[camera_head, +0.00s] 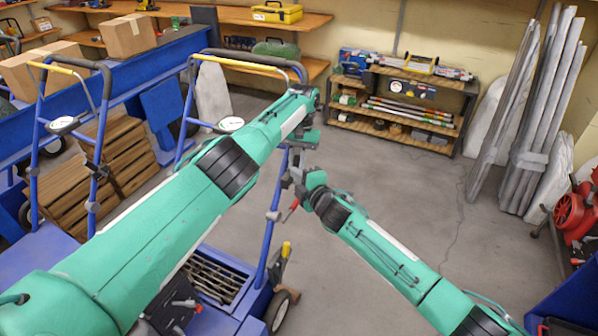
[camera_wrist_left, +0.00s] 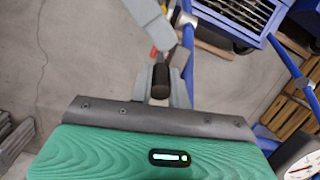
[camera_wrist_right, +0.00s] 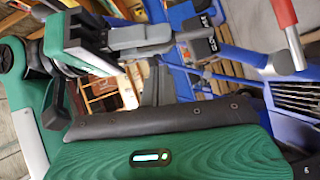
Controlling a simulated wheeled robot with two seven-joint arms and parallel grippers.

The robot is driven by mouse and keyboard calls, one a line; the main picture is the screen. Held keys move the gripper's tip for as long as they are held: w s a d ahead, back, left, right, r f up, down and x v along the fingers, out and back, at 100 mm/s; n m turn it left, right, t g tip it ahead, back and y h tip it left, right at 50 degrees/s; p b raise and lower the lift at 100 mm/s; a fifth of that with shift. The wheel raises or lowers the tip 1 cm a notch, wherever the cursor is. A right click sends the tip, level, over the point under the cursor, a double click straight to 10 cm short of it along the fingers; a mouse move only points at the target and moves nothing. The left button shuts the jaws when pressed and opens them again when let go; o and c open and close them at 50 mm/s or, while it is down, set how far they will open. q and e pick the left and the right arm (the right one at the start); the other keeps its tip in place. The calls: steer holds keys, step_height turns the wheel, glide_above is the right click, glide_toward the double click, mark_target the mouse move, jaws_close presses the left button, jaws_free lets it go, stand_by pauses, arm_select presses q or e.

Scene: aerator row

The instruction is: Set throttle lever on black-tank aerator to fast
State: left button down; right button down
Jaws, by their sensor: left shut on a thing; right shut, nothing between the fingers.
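My left gripper (camera_head: 289,147) is at the blue upright of the nearer aerator's handle frame (camera_head: 272,205). In the left wrist view its jaws (camera_wrist_left: 160,95) are shut on a small dark knob (camera_wrist_left: 160,77), which looks like the throttle lever's end. The lever's setting marks cannot be read. My right gripper (camera_head: 298,178) is just below the left one, and its fingers (camera_wrist_right: 156,88) are shut and empty. A red-handled lever (camera_wrist_right: 284,12) on a grey clamp shows in the right wrist view, beside the blue frame. My left arm hides much of the aerator, and its tank colour is not visible.
Another blue handle frame (camera_head: 38,165) with a yellow grip stands at left. A low shelf (camera_head: 405,125) stands at the back wall. The floor (camera_head: 400,195) at centre right is clear.

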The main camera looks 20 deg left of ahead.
mark_target(296, 165)
arm_select(q)
steer(key=shift+w+r, duration=0.1)
arm_select(e)
steer(key=shift+w+f, duration=0.15)
steer(key=shift+w, duration=0.85)
arm_select(q)
steer(key=shift+d, duration=0.25)
arm_select(e)
steer(key=shift+w+d+m, duration=0.3)
steer(key=shift+w, duration=0.35)
arm_select(q)
steer(key=c, duration=1.8)
jaws_free()
steer(key=o, duration=0.5)
steer(key=shift+a, duration=0.25)
arm_select(e)
steer(key=shift+w+a, duration=0.1)
steer(key=shift+a, duration=0.2)
